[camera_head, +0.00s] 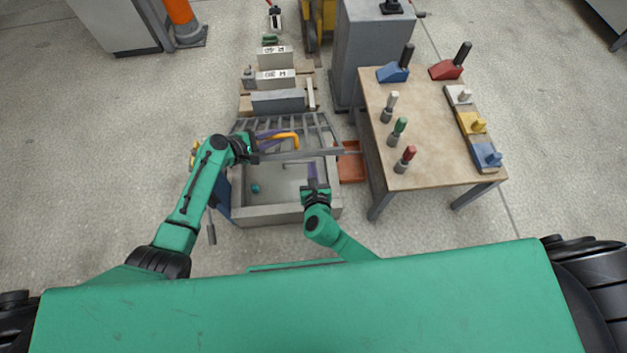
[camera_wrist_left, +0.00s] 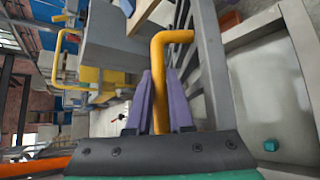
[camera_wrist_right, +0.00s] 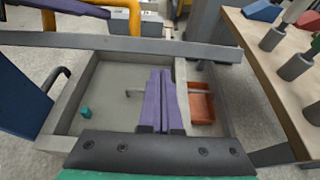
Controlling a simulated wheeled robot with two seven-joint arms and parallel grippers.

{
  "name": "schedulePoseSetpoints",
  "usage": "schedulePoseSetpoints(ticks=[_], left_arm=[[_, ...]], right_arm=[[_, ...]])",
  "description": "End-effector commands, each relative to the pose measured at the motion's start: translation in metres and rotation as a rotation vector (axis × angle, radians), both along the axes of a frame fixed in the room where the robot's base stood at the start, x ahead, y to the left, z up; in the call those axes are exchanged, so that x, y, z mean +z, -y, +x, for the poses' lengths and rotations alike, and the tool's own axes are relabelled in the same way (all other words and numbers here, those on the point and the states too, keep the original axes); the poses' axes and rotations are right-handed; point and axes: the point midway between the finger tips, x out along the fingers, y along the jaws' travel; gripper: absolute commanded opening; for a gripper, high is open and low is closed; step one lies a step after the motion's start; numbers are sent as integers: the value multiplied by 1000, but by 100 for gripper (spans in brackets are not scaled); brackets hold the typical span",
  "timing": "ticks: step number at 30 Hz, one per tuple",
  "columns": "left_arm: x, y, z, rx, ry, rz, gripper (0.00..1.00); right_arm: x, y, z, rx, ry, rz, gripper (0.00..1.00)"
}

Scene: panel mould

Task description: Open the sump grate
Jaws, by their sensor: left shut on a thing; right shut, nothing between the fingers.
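The sump grate (camera_head: 322,127) is a grey barred frame, tilted up above the far part of the concrete sump (camera_head: 268,213). Its near edge bar (camera_wrist_right: 130,42) crosses high in the right wrist view. My left gripper (camera_head: 268,136) is shut on the orange bent handle (camera_head: 290,136), which stands between its purple fingers in the left wrist view (camera_wrist_left: 158,70). My right gripper (camera_head: 312,170) is shut and empty over the right side of the sump. A small teal block (camera_head: 256,188) lies on the sump floor. A thin grey rod (camera_wrist_right: 138,92) runs behind the right fingers.
An orange-red tray (camera_head: 351,165) lies right of the sump. The wooden table (camera_head: 430,150) with several handled tools stands farther right. Grey labelled blocks (camera_head: 276,79) stand behind the grate. A blue panel (camera_wrist_right: 25,88) is at the sump's left. Floor is clear farther left.

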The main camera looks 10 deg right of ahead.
Motion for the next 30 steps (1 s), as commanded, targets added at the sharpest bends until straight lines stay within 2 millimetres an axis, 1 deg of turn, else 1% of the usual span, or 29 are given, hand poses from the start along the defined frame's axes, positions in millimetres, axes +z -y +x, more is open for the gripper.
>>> schedulePoseSetpoints(ticks=[3, 13, 20, 27, 28, 29, 30], left_arm=[[1, -1, 1, 4, 4, 0, 0], [1, -1, 1, 3, 4, 1, 0], [0, -1, 0, 2, 1, 1, 0], [-5, -1, -4, -4, -13, 4, 0], [-6, 0, -5, -4, -13, 5, 24], [-6, 0, -5, -5, -14, 5, 35], [-6, 0, -5, -6, -15, 5, 50]], right_arm=[[7, 0, 5, 0, 0, 1, 0], [10, 1, 7, -1, 1, -1, 0], [32, 1, 21, -3, 6, 1, 0], [37, 1, 24, -5, 15, 0, 0], [37, 1, 24, -6, 15, 0, 0], [37, 1, 24, -6, 15, 0, 0], [37, 1, 25, -6, 15, 0, 0]])
